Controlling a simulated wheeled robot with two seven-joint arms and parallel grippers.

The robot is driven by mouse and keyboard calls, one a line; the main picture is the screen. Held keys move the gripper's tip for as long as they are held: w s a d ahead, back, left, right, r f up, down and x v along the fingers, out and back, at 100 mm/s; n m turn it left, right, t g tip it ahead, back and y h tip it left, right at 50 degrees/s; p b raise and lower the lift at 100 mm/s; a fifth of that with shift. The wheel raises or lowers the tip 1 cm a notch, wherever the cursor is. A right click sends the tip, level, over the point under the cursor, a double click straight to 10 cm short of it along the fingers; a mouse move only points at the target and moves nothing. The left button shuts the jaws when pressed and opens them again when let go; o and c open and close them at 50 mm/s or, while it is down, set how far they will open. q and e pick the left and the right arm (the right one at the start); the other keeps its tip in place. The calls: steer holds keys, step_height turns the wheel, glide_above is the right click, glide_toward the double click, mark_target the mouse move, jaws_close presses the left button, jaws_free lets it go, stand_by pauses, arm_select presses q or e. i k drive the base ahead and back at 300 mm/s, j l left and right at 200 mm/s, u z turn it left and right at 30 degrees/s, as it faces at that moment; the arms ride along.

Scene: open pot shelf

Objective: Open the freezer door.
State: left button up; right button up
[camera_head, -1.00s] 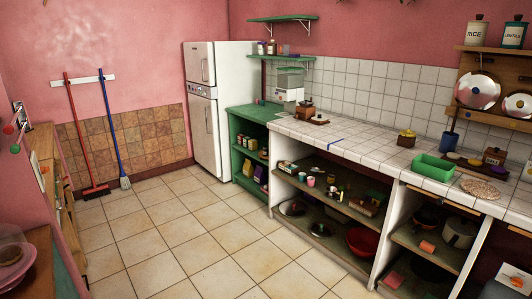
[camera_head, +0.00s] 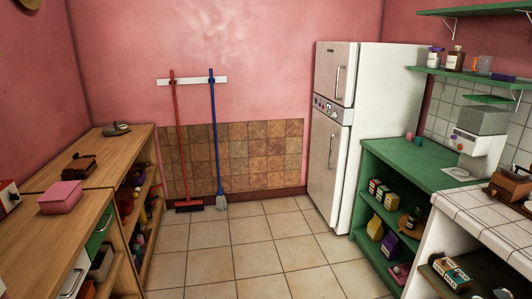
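The white fridge (camera_head: 369,120) stands against the back wall, right of centre in the head view. Its upper door, the freezer door (camera_head: 335,72), is shut and has a vertical metal handle (camera_head: 338,85). A control strip (camera_head: 332,109) runs below it. The larger lower door (camera_head: 326,168) is also shut and has its own handle. Neither of my grippers shows in the view.
The tiled floor (camera_head: 240,245) is clear up to the fridge. A green shelf unit (camera_head: 420,160) adjoins the fridge at right, with a tiled counter (camera_head: 490,215) nearer. A wooden counter (camera_head: 60,165) lines the left.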

mark_target(336, 64)
steer(key=i+u, duration=0.2)
steer(key=i, duration=2.1)
